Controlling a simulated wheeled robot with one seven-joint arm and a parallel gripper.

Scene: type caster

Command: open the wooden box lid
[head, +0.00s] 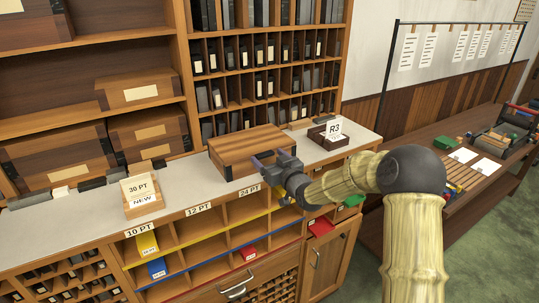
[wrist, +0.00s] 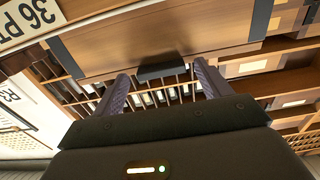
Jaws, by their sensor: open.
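The wooden box (head: 240,146) sits on the grey counter, with its striped brown lid lying flat and closed. In the wrist view the box's brown face (wrist: 120,55) fills the upper middle, with dark corner pieces. A dark tab (wrist: 162,72) juts from the box edge there. My gripper (head: 264,161) is at the front right side of the box in the head view and covers part of its front. In the wrist view my gripper (wrist: 161,70) is open, one finger on each side of the tab. I cannot tell whether the fingers touch the box.
The grey counter (head: 185,205) has a 30 PT card tray (head: 140,195) left of the box and a dark R3 box (head: 325,137) right of it. Pigeonhole shelves (head: 262,85) rise behind. Open cubbies (head: 190,232) lie below the front edge.

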